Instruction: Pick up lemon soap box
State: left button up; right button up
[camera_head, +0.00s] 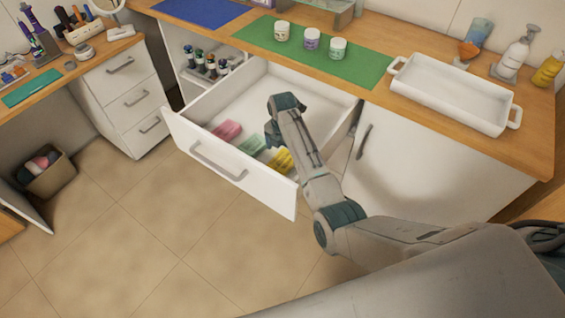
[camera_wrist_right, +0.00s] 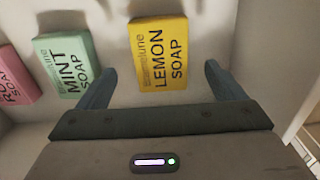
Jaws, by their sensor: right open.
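The yellow lemon soap box (camera_wrist_right: 160,55) lies in the open drawer, its label facing up in the right wrist view. In the head view the lemon soap box (camera_head: 280,161) is at the right of the row, partly beside my arm. My right gripper (camera_wrist_right: 160,88) is open, with its fingers apart on either side of the lower part of the box in the picture. The box lies beyond the fingertips and I cannot tell whether they touch it. In the head view my right gripper (camera_head: 283,118) is over the drawer. My left gripper is not in view.
A green mint soap box (camera_wrist_right: 66,63) and a pink soap box (camera_wrist_right: 14,75) lie to the left. The drawer (camera_head: 210,112) walls surround them. On the counter are a green mat (camera_head: 350,70) with jars and a white tray (camera_head: 450,112).

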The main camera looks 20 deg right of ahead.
aim_at(283, 160)
jog(key=f, duration=0.4)
jog(key=shift+w+d+f+p, duration=0.1)
jog(key=shift+d+f+p, duration=0.1)
jog(key=shift+f+p, duration=0.15)
jog(key=c, duration=1.1)
jog(key=shift+r, duration=0.1)
